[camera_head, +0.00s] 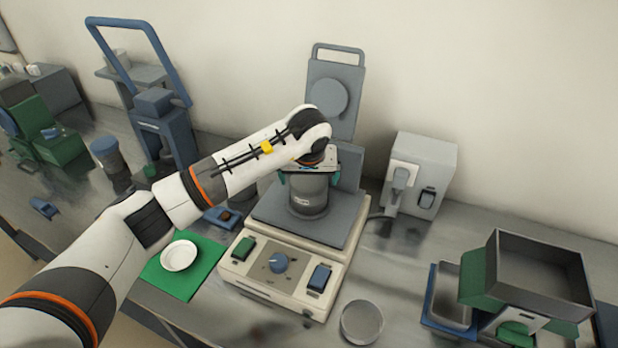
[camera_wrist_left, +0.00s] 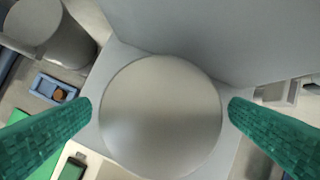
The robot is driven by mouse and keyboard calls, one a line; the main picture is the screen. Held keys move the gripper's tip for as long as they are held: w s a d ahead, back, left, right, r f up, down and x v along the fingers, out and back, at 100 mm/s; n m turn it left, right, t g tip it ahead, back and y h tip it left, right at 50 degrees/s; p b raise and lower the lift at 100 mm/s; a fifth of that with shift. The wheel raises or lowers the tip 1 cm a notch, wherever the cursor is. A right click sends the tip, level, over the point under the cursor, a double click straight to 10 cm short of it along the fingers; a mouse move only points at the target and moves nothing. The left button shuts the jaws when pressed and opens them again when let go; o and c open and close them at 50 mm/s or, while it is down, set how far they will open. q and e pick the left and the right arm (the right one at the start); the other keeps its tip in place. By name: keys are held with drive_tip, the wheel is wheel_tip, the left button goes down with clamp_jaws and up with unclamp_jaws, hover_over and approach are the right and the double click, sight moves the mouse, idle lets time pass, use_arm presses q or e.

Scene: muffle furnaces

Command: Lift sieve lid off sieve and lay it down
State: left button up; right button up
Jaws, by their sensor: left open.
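The grey cylindrical sieve (camera_head: 308,197) stands upright on the plate of a cream shaker base (camera_head: 262,286). Its round, smooth grey lid (camera_wrist_left: 160,116) fills the middle of the left wrist view; in the head view my gripper mostly hides it. My left gripper (camera_head: 308,177) points down over the sieve's top. Its green fingers are open, one on each side of the lid; they look apart from it in the wrist view, with small gaps. Nothing is held. My right gripper is not in view.
A grey upright panel (camera_head: 335,98) rises close behind the sieve. A shallow round grey dish (camera_head: 362,322) lies on the bench at front. A green mat (camera_head: 205,279) with a white bowl (camera_head: 179,256) is left. Bench between shaker and the right box (camera_head: 535,275) is mostly clear.

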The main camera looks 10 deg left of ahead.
use_arm(q)
drive_tip(key=shift+f, duration=0.1)
drive_tip(key=shift+c, duration=0.2)
drive_tip(key=c, duration=0.9)
